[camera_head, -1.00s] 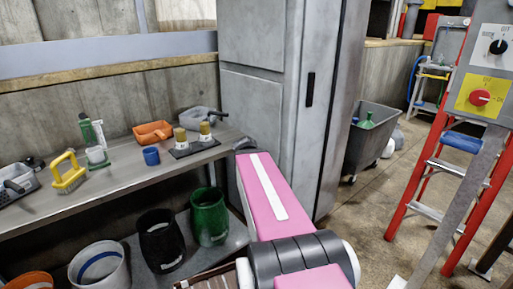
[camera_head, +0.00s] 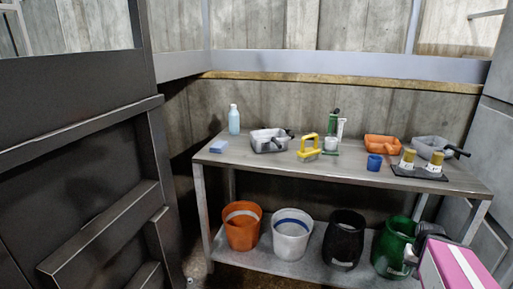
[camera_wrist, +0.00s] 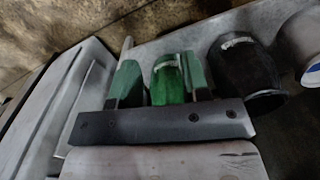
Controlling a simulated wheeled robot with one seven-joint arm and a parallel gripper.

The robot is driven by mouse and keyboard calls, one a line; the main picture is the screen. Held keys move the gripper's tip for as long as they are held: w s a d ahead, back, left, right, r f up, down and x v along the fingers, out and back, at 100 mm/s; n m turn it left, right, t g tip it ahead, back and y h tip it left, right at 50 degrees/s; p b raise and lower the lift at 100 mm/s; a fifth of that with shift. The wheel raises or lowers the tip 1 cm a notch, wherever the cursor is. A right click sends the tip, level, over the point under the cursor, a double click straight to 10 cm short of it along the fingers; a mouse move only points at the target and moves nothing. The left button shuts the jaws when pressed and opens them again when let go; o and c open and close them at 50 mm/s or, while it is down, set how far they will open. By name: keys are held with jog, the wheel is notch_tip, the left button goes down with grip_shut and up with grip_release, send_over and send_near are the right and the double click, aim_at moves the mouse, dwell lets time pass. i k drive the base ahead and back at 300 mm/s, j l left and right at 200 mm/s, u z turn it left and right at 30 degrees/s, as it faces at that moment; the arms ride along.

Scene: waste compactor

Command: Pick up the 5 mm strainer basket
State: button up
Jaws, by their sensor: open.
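Several scoop-like baskets with handles stand on the metal table (camera_head: 330,171). One light grey basket (camera_head: 268,144) is left of the middle. An orange one (camera_head: 383,147) is right of the middle, and another grey one (camera_head: 430,146) with a dark handle is at the right end. No mesh size is readable, so I cannot tell which is the 5 mm strainer basket. My gripper (camera_wrist: 161,70) is open in the wrist view, with its green fingers apart and no basket between them. A green bucket shows beyond the fingers. The fingers are not visible in the head view.
Orange, white, black and green buckets (camera_head: 394,248) fill the lower shelf. A dark panelled structure (camera_head: 80,180) stands at left.

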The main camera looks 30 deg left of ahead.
aim_at(275, 139)
jog(key=u, duration=1.4)
jog(key=i+j, duration=0.1)
jog(key=j, duration=0.1)
